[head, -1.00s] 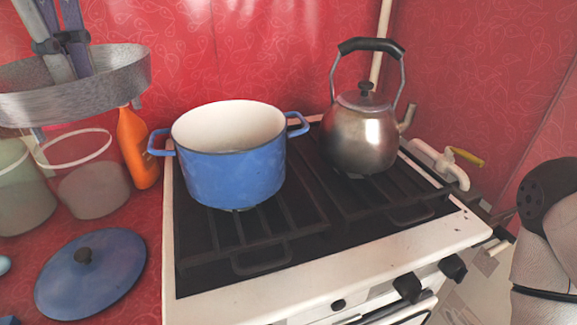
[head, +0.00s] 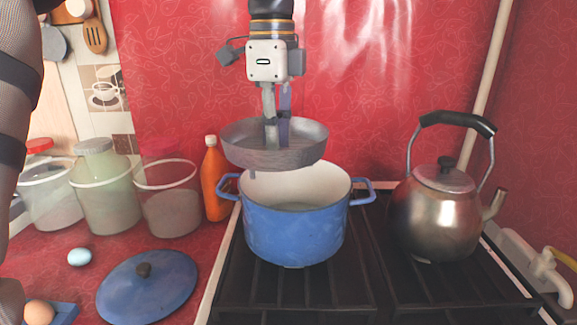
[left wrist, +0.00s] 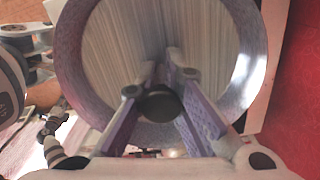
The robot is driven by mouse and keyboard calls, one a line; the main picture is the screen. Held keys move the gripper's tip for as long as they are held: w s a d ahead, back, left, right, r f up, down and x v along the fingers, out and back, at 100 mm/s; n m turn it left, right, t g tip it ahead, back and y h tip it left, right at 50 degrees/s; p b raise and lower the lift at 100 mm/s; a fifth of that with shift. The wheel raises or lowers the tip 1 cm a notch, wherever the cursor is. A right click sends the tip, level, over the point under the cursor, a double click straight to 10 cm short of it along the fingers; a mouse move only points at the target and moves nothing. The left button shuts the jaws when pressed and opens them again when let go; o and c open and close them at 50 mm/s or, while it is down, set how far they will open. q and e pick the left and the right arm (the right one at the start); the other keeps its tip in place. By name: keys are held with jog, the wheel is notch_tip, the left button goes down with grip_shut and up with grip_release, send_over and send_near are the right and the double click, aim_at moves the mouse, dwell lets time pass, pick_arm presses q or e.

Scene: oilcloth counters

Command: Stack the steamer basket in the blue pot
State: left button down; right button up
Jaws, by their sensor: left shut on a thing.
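The steamer basket (head: 255,157) is a round grey metal pan with a raised rim. My left gripper (head: 277,140) comes down into it from above and is shut on it. In the left wrist view the fingers (left wrist: 160,100) close around a dark round knob in the middle of the basket (left wrist: 82,65). The blue pot (head: 293,232) stands on the stove, with a white inside and two side handles. The basket hangs above the pot's back left rim, offset to the left and tilted a little. It hides part of that rim. My right gripper is not in view.
A steel kettle (head: 437,220) stands on the stove right of the pot. An orange bottle (head: 215,185) and several clear canisters (head: 168,205) stand to the left.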

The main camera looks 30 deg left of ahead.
pick_arm(q)
jog(key=w+f, duration=0.2)
jog(key=f, duration=0.2)
jog(key=shift+w+d, duration=0.25)
jog(key=shift+w, duration=0.15)
jog(key=shift+s+f, duration=0.1)
jog(key=shift+f, duration=1.65)
jog(key=c, duration=1.7)
grip_release()
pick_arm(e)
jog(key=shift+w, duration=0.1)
pick_arm(q)
notch_tip(320, 180, up, 12)
jog(key=shift+r+b, duration=0.25)
jog(key=shift+b, duration=0.35)
jog(key=shift+r, duration=0.35)
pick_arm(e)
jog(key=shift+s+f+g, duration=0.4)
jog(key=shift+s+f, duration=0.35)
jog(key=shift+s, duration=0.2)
